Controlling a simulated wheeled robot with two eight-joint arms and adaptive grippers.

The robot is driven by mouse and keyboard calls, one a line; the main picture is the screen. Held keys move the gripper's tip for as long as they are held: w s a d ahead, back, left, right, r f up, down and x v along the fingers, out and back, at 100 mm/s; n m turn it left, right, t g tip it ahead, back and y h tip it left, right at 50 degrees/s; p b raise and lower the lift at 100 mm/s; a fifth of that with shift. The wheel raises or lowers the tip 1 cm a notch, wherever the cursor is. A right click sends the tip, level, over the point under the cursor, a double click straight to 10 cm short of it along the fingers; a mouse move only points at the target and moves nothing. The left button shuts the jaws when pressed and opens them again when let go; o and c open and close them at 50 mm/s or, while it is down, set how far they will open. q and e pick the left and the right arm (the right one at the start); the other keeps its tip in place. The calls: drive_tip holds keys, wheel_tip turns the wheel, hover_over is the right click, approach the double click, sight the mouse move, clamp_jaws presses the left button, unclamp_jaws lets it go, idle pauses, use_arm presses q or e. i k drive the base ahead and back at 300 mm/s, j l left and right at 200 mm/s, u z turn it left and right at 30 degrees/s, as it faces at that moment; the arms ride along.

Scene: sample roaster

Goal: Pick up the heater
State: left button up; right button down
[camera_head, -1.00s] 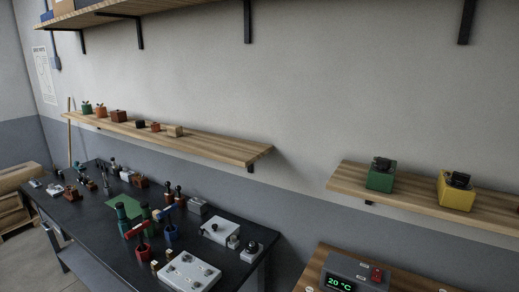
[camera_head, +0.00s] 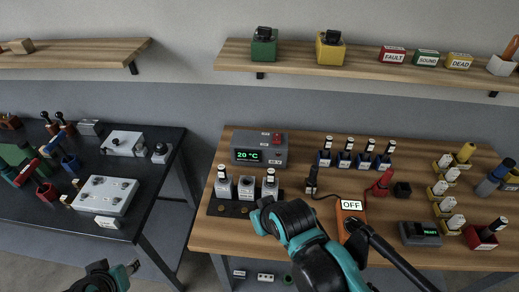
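I cannot tell for certain which object is the heater. A similar dark piece (camera_head: 312,181) with a cable stands alone at mid-bench. A grey box (camera_head: 259,148) with a red switch reads 20 °C. My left arm's black and teal end (camera_head: 104,279) is at the bottom left, cut by the frame edge; its finger state is unclear. My other black and teal arm crosses the bench's front middle; I see no fingertips on it.
An orange meter (camera_head: 350,214) marked OFF lies mid-bench. Several blue-based pieces (camera_head: 345,160) stand behind it; yellow holders (camera_head: 440,188) are at right. A black table (camera_head: 150,205) is at left. A shelf (camera_head: 385,70) holds green and yellow blocks and labelled boxes.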

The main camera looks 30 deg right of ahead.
sight(390, 148)
drive_tip(key=z, duration=2.05)
